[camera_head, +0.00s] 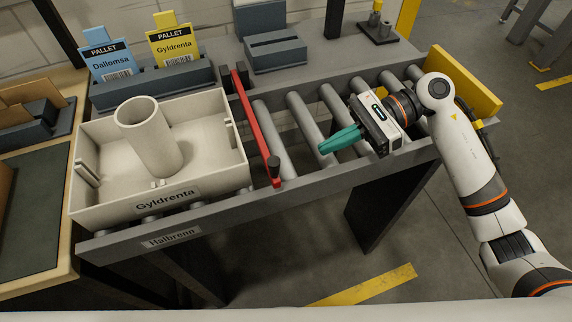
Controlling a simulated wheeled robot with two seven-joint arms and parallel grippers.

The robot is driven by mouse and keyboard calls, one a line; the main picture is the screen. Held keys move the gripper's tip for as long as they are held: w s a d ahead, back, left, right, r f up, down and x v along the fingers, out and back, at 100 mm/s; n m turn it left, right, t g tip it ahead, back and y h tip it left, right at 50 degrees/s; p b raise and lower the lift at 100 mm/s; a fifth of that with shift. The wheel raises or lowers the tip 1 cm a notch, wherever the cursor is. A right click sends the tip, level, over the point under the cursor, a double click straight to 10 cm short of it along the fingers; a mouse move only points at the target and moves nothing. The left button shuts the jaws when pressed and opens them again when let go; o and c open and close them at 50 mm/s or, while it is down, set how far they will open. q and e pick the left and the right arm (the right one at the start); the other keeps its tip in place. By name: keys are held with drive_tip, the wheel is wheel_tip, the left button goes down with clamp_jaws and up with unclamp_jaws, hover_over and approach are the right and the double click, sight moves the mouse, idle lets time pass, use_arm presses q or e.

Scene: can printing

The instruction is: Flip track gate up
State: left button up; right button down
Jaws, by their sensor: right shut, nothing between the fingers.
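The track gate is a red bar (258,125) with a dark knob (274,166) at its near end. It lies down across the roller track (305,128), just right of the cream tray labelled Gyldrenta (225,160). My right gripper (322,148) is over the rollers to the right of the gate, with its teal fingers closed together and empty. The fingers point left toward the knob, with a gap between them. My left gripper is not in view.
A cream cylinder (150,140) stands in the tray. Pallet cards, blue Dallomsa (108,64) and yellow Gyldrenta (172,46), stand in a grey holder behind. A yellow end plate (463,82) closes the track's right end. Rollers right of the gate are bare.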

sight(284, 177)
drive_tip(key=p+x, duration=0.2)
drive_tip(key=x, duration=0.7)
drive_tip(key=shift+a, duration=0.1)
drive_tip(key=shift+s+a+f, duration=0.15)
drive_tip(key=shift+a+f, duration=0.1)
drive_tip(key=shift+a, duration=0.1)
drive_tip(key=shift+r, duration=0.15)
